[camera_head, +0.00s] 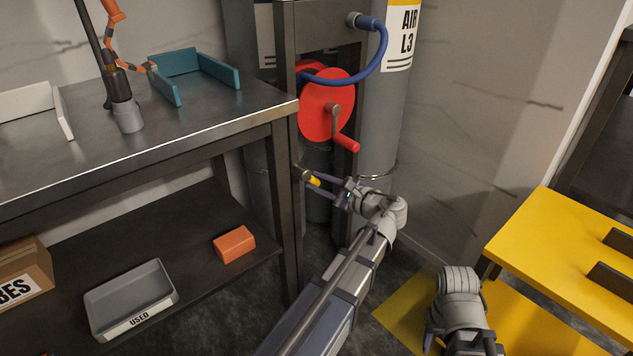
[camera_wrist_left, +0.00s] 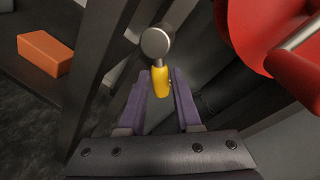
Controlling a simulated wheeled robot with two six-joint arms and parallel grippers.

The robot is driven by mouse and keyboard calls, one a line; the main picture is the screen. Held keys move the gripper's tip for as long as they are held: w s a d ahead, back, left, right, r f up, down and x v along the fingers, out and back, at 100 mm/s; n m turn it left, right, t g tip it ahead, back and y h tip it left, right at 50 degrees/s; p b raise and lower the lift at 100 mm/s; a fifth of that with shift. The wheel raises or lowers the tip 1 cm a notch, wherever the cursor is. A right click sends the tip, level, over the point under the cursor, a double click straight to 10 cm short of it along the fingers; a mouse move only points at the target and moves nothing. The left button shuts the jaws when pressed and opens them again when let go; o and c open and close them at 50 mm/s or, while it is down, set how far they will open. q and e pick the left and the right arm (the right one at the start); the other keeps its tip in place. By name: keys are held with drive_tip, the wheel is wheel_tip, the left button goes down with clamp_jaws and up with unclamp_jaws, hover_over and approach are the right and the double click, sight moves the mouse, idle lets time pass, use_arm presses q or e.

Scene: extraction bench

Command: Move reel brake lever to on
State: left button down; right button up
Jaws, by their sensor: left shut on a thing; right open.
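The reel brake lever (camera_head: 313,181) has a yellow grip and a round grey pivot on the dark upright of the reel frame, below the red reel (camera_head: 322,105). In the left wrist view the yellow grip (camera_wrist_left: 160,82) hangs just below the pivot (camera_wrist_left: 157,42), between the purple fingers. My left gripper (camera_head: 318,185) is shut on this grip; the grip's lower end lies between the fingers. No on or off mark can be read. My right gripper (camera_head: 462,343) is at the bottom edge, away from the lever, with its fingers mostly cut off by the frame.
The red crank handle (camera_head: 346,143) sticks out above my left gripper. A yellow table (camera_head: 540,250) stands right.

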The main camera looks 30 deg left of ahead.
use_arm(q)
drive_tip(key=shift+w+d+r+n+h+p, duration=0.1)
drive_tip(key=shift+w+r+n+h+p, duration=0.25)
drive_tip(key=shift+n, duration=0.45)
drive_tip(key=c, duration=0.6)
unclamp_jaws()
drive_tip(key=shift+s, duration=0.1)
drive_tip(key=p+v, duration=0.1)
drive_tip(key=v, duration=0.7)
drive_tip(key=shift+f, duration=0.15)
drive_tip(key=s+d+f+n+g+h+p, duration=0.2)
drive_tip(key=s+d+f+n+h+p, duration=0.15)
drive_tip(key=s+d+h+p, duration=0.5)
drive_tip(key=s+d+f+n+g+h+p, duration=0.2)
drive_tip(key=s+d+n+h+p, duration=0.3)
drive_tip(key=s+d, duration=0.55)
wheel_tip(320, 180, up, 37)
drive_tip(key=w+m+p, duration=0.1)
drive_tip(key=w+p, duration=0.1)
drive_tip(key=p, duration=3.4)
drive_tip(key=shift+d+h+p, duration=0.35)
drive_tip(key=shift+d+h, duration=0.05)
drive_tip(key=shift+d, duration=0.05)
